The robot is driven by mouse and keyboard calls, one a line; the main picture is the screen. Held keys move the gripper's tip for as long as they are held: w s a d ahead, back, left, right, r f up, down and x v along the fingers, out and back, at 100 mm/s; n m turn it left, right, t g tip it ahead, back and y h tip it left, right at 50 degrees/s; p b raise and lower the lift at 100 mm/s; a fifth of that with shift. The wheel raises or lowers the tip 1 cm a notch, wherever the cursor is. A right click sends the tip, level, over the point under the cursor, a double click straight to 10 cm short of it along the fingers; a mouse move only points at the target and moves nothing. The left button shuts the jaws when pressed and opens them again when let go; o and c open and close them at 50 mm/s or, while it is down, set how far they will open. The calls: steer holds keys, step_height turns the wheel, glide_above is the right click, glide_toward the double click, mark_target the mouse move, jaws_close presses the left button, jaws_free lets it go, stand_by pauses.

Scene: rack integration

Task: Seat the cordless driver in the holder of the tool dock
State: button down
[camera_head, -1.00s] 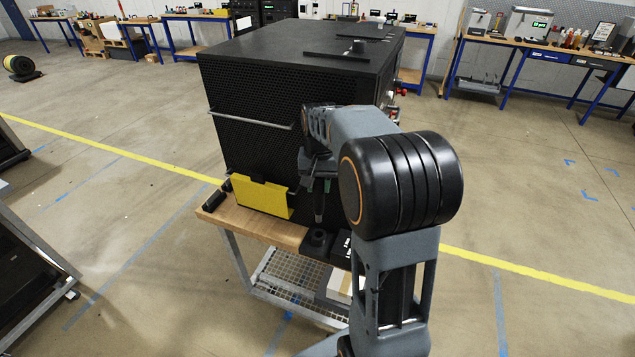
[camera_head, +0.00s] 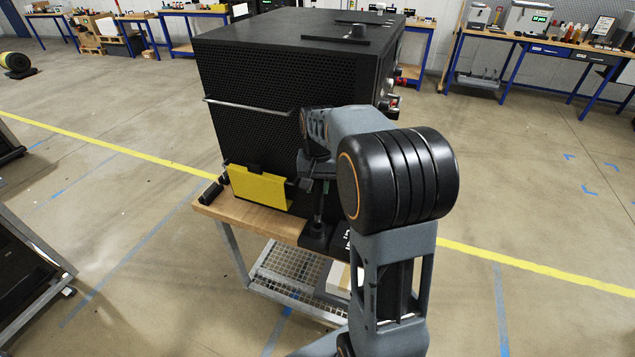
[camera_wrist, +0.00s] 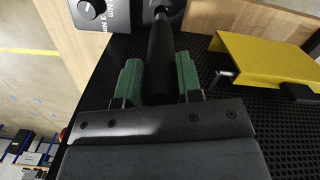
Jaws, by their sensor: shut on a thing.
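The cordless driver (camera_wrist: 162,55) is a dark, slim cylinder held upright between the green pads of my gripper (camera_wrist: 160,78). My gripper also shows in the head view (camera_head: 317,170), beside the black cabinet. The driver's lower part (camera_head: 318,207) reaches down to the tool dock (camera_head: 316,243), a black block on the wooden tabletop. In the wrist view the driver's far end is at the dock's round holder (camera_wrist: 168,12). How deep it sits there is hidden. A black dock plate with white lettering and a knob (camera_wrist: 92,12) is beside the holder.
The large black perforated cabinet (camera_head: 255,100) stands close behind my gripper, with a metal bar (camera_head: 250,107) across its face. A yellow bent plate (camera_head: 258,187) stands left of the dock on the wooden bench (camera_head: 240,217). My arm blocks the view right of the dock.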

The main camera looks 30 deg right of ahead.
mark_target(317, 214)
steer(key=shift+f, duration=0.6)
steer(key=shift+f+b, duration=1.7)
steer(key=shift+f, duration=0.75)
stand_by(1.4)
steer(key=c, duration=0.7)
jaws_free()
steer(key=r, duration=1.3)
steer(key=shift+w+d+r, duration=0.2)
steer(key=shift+w+r, duration=0.05)
steer(key=shift+r, duration=0.15)
steer(key=s+a+f+n+t, duration=0.2)
steer(key=s+a+f+n, duration=0.1)
steer(key=s, duration=0.5)
steer(key=s+a+f+n+t, duration=0.2)
steer(key=s+a+f+n, duration=0.1)
steer(key=s+a, duration=0.3)
steer(key=shift+s+a+f+t, duration=0.15)
steer(key=shift+s+f+t, duration=0.25)
steer(key=shift+s+f, duration=0.5)
